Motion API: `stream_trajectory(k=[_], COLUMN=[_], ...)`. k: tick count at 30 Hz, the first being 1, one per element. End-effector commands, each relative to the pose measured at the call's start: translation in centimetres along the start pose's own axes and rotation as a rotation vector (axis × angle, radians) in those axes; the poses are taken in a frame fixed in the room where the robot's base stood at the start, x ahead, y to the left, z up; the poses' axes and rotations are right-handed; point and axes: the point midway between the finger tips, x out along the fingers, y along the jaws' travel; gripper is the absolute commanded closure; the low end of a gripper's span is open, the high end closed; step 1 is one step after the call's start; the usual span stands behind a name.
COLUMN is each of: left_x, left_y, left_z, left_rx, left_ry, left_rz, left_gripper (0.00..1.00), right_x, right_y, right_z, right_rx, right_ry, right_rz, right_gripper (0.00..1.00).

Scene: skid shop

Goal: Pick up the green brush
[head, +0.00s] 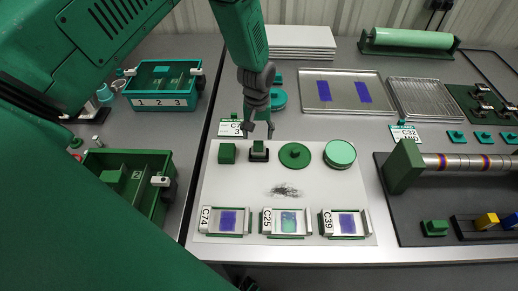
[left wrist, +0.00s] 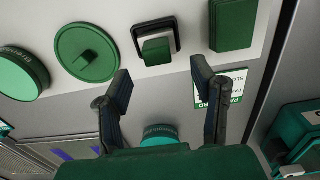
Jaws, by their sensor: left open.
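A small piece with a dark square base and a green grip (head: 259,149) stands on the white mat; it may be the green brush, though bristles cannot be made out. It also shows in the left wrist view (left wrist: 157,50), ahead of my fingertips and roughly between their lines. A plain green block (head: 227,153) stands left of it and a green disc with a knob (head: 295,155) right of it. My left gripper (head: 259,130) is open and empty, just behind and above the dark-based piece, apart from it. My right gripper is not in view.
A round green tin (head: 340,153) stands at the mat's right. Several labelled slide holders (head: 287,222) line the front of the white mat (head: 225,182). A label card (head: 230,128) stands behind the block. Green bins (head: 160,85) are at left.

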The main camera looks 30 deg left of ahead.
Motion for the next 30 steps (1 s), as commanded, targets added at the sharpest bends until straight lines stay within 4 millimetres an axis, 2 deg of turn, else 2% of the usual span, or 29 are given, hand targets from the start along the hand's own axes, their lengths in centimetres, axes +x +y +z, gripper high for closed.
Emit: stream_trajectory(k=[4,12,20,21,25,26,30], left_x=[1.0,4.6,5.2,5.2,5.3,5.3,5.2], left_y=[0.3,0.6,0.1,0.0,-0.1,0.0,0.1], left_z=[0.4,0.5,0.2,0.2,0.1,0.1,0.2], left_rx=[0.001,0.003,0.002,0.001,0.001,0.001,0.002], left_ry=[0.001,0.005,0.004,0.003,0.002,0.002,0.003], left_rz=[-0.006,-0.01,-0.003,-0.002,-0.001,-0.002,-0.006], left_gripper=[0.48,0.48,0.48,0.52,0.97,1.0,1.0], right_x=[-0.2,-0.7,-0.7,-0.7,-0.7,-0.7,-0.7], right_y=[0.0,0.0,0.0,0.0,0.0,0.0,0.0], right_z=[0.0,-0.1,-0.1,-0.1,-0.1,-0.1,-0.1], right_rx=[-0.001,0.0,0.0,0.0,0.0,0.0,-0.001], right_ry=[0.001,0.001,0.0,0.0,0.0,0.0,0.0], right_rz=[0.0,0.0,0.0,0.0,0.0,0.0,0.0], right_gripper=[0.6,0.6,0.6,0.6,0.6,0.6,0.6])
